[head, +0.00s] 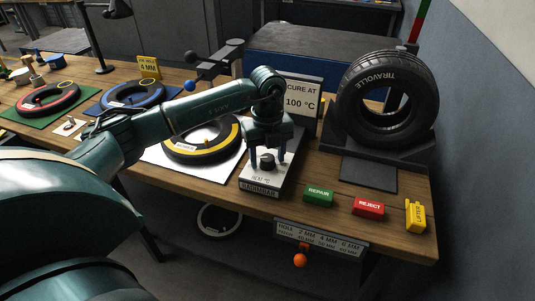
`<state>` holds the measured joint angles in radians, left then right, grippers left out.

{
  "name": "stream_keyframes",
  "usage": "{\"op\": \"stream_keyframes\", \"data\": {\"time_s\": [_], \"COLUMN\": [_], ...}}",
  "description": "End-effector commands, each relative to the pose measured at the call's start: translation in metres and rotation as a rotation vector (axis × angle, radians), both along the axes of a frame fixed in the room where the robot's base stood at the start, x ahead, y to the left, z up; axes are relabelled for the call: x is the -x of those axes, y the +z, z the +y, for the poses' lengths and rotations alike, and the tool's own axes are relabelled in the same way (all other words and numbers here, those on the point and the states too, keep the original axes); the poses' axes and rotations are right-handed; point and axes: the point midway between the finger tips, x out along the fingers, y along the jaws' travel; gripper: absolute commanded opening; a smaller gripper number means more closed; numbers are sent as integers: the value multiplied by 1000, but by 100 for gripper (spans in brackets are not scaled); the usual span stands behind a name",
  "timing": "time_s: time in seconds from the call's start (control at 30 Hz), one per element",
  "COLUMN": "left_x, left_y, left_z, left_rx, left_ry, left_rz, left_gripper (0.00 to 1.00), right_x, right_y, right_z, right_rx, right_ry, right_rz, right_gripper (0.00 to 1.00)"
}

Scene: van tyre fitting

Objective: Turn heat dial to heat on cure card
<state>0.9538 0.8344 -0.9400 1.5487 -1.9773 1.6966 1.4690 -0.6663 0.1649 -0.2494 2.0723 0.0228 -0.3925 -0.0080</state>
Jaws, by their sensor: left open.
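The heat dial (267,162) is a dark round knob on a pale control box (258,185) labelled "HEAT TO" and "RADIMGAR". The cure card (302,100) stands behind it, reading "CURE AT 100 °C"; my left arm covers part of its left side. My left gripper (266,152) points down over the dial, fingers open and on either side of the knob. I cannot tell whether the fingers touch it. The dial's pointer and scale are not readable. My right gripper is not in view.
A large tyre (387,97) stands in a dark cradle at the right. Green REPAIR (318,194), red REJECT (368,207) and yellow LIFTER (415,215) blocks line the front edge. A yellow-ringed tyre (201,143) lies left of the box. A hole chart (320,238) hangs below the edge.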

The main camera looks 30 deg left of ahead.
Motion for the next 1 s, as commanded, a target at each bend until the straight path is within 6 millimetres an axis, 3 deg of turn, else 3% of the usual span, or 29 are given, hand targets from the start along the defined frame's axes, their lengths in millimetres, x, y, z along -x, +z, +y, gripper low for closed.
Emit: {"op": "stream_keyframes", "data": {"time_s": [0.2, 0.73, 1.0], "left_x": [0, 0, 0], "left_y": [0, 0, 0], "left_z": [0, 0, 0], "left_rx": [0, 0, 0], "left_ry": [0, 0, -26], "left_rz": [0, 1, 1], "left_gripper": [54, 10, 10], "right_x": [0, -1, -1], "right_y": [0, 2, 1], "right_z": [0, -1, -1], "right_rx": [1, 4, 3], "right_ry": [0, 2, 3], "right_rz": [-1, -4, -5], "right_gripper": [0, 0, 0]}}
